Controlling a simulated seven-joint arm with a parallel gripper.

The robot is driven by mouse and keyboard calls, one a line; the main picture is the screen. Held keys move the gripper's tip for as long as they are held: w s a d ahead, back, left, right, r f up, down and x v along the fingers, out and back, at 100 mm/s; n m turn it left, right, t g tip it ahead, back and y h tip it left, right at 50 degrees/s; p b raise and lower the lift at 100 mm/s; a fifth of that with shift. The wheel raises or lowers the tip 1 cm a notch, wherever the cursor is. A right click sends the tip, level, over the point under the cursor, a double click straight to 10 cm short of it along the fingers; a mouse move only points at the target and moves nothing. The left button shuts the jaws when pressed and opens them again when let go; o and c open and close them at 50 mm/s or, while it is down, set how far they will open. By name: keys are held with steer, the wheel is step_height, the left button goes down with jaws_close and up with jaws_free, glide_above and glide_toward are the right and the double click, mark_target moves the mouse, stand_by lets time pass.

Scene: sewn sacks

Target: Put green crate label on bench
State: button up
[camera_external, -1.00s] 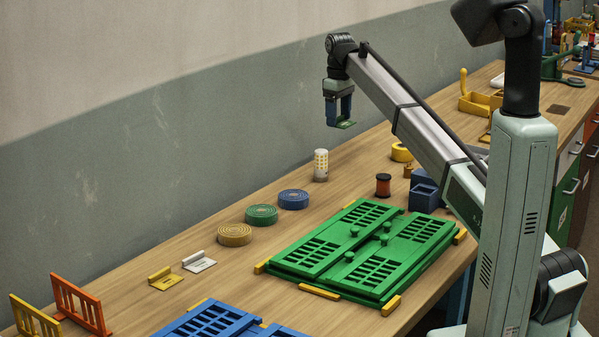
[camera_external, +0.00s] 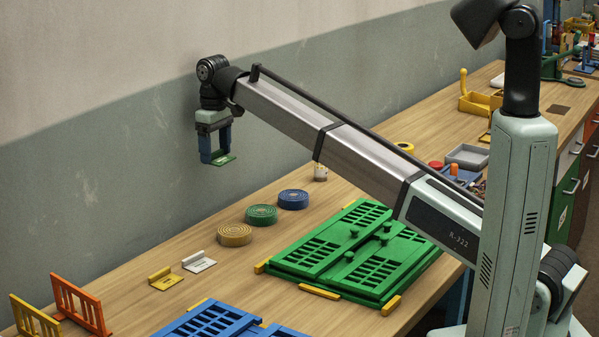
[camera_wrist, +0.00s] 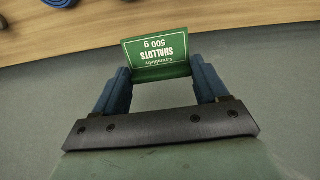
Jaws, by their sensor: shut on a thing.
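The green crate label (camera_wrist: 157,52) is held between the blue fingers of my gripper (camera_wrist: 160,80) in the wrist view. White print on it reads "SHALLOTS 500 g", upside down in that view. In the external view my gripper (camera_external: 215,158) is shut on the label (camera_external: 222,160) and holds it in the air, in front of the wall and above the back part of the bench. The wooden bench (camera_external: 130,312) lies below, and the label is apart from it.
A yellow label (camera_external: 165,281) and a white label (camera_external: 199,262) stand on the bench. Coiled rolls in yellow (camera_external: 234,235), green (camera_external: 261,215) and blue (camera_external: 293,199) lie behind them. A green crate lid (camera_external: 330,265) takes the middle. Orange (camera_external: 82,305) and yellow racks stand at left.

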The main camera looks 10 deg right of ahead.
steer(key=s+a, duration=1.6)
steer(key=s, duration=0.4)
glide_above(129, 299)
step_height(129, 299, down, 4)
steer(key=shift+f, duration=5.5)
steer(key=shift+f, duration=0.15)
steer(key=o, duration=1)
step_height(129, 299, up, 12)
steer(key=shift+r, duration=0.15)
